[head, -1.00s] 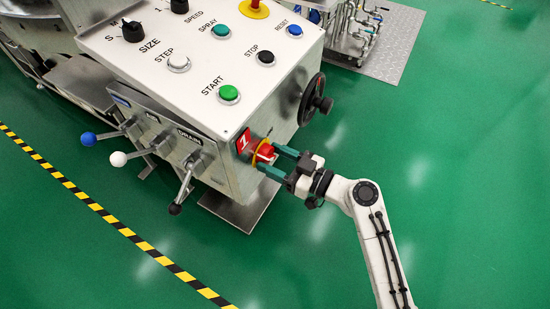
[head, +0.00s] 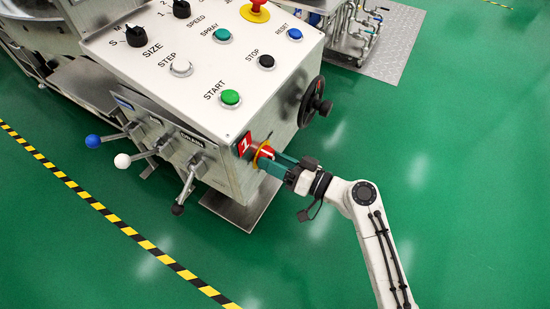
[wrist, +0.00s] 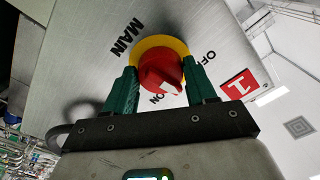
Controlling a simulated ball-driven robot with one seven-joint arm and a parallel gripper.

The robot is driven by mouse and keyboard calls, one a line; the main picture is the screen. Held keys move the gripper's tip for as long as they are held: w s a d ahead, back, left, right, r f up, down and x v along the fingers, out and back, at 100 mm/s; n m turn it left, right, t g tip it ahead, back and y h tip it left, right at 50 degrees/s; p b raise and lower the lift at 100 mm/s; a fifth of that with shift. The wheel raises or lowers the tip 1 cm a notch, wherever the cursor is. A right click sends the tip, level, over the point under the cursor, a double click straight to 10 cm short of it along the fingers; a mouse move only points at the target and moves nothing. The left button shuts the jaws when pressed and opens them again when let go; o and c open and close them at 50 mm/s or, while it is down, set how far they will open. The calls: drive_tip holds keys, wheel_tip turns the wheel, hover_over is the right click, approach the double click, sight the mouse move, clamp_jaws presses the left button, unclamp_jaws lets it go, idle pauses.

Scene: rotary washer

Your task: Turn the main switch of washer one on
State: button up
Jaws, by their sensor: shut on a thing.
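The main switch is a red knob (head: 267,152) on a yellow ring, on the front end of the washer's control box next to a red plate with a white 1 (head: 244,143). In the wrist view the red knob (wrist: 160,70) sits between the green fingers of my gripper (wrist: 163,85), which is shut on it. The knob's white mark faces the lower side of the wrist view, near the partly covered ON label (wrist: 157,99). The OFF label (wrist: 210,56) is to the right and MAIN (wrist: 127,38) to the upper left. My gripper also shows in the head view (head: 274,161).
A black handwheel (head: 316,101) sticks out beside the switch. Levers with blue, white and black knobs (head: 122,160) stand out at the left. The panel top has several buttons, including START (head: 230,98). Open green floor (head: 450,200) lies to the right.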

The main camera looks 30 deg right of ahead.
drive_tip(key=m+p, duration=0.5)
drive_tip(key=m, duration=0.5)
drive_tip(key=shift+r+m, duration=0.1)
drive_tip(key=shift+m, duration=0.2)
idle(0.4)
drive_tip(key=o, duration=1)
drive_tip(key=shift+s, duration=0.15)
drive_tip(key=p+v, duration=0.1)
drive_tip(key=v, duration=0.9)
drive_tip(key=shift+s+d, duration=0.2)
drive_tip(key=shift+s, duration=0.05)
drive_tip(key=shift+a, duration=0.1)
